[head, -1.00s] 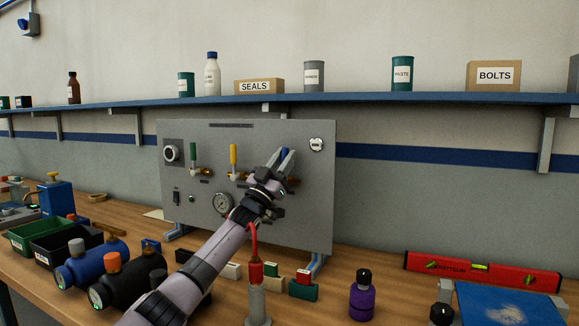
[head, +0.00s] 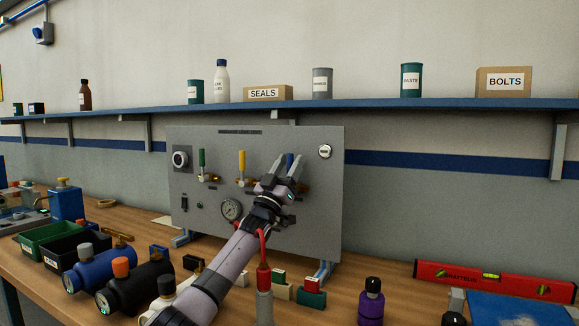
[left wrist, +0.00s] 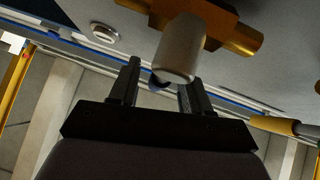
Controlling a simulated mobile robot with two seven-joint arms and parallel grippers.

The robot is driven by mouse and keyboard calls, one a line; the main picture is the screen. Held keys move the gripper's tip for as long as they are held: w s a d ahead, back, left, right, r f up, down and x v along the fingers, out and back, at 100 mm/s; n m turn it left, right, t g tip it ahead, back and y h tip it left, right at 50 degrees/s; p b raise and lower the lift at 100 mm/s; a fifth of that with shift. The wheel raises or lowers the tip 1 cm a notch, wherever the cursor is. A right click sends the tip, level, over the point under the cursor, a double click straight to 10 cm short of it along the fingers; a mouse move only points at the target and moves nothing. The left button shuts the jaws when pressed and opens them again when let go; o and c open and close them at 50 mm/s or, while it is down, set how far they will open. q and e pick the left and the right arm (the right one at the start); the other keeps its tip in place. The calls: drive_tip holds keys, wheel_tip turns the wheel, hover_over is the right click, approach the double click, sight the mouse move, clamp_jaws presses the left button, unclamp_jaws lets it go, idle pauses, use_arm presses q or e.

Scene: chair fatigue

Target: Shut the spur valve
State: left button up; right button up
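The grey panel (head: 300,235) carries three valves with upright handles: green (head: 202,158), yellow (head: 241,160) and blue (head: 290,160). I cannot read which label says spur. My left gripper (head: 287,166) is at the blue-handled valve, its open fingers on either side of the handle. In the left wrist view the left gripper's fingers (left wrist: 158,90) stand apart, with the blue handle end (left wrist: 158,84) between them. A pale cylindrical valve part (left wrist: 180,50) and the brass valve body (left wrist: 225,30) lie just beyond. Contact with the handle is not clear. My right gripper is out of view.
A pressure gauge (head: 231,209) sits low on the panel. Blue (head: 90,268) and black (head: 138,288) cylinders, a red-topped grey piece (head: 264,300) and a purple bottle (head: 370,302) stand in front. A red level (head: 497,281) lies right. A shelf (head: 400,104) runs above.

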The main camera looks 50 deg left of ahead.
sight(287, 170)
use_arm(q)
drive_tip(key=shift+s+d+f+b, duration=0.2)
drive_tip(key=shift+s+f+b, duration=0.1)
drive_tip(key=shift+f, duration=0.2)
drive_tip(key=b+v, duration=0.1)
drive_tip(key=v, duration=0.2)
drive_tip(key=shift+s+f, duration=0.3)
drive_tip(key=shift+s+d+f, duration=0.2)
drive_tip(key=shift+s+f, duration=0.3)
drive_tip(key=shift+s+d+f+b, duration=0.1)
drive_tip(key=shift+s+f+b, duration=0.1)
drive_tip(key=shift+s+b, duration=0.1)
drive_tip(key=shift+r, duration=0.1)
